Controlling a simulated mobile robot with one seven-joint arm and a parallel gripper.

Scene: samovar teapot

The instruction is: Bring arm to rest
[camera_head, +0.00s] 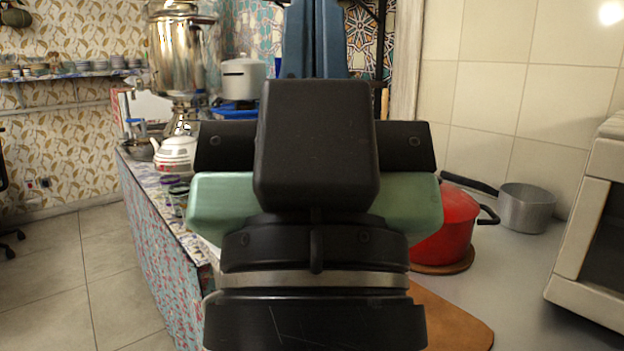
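My arm fills the middle of the camera_head view, close to the camera. Its end, my gripper (315,150), shows from behind as a black block with black side pieces and a pale green housing below. The fingertips are hidden behind this block, so I cannot tell whether the gripper is open or shut or whether it holds anything. A silver samovar (183,52) stands on the patterned counter at the upper left. A white teapot (175,153) is in front of it, just left of my gripper in the picture.
A red pot (447,228) on a round board and a grey saucepan (527,208) stand at right. A white appliance (592,225) is at the right edge. A wooden board (452,318) lies partly behind my arm. A silver pot (243,78) is at the back. Floor at left is open.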

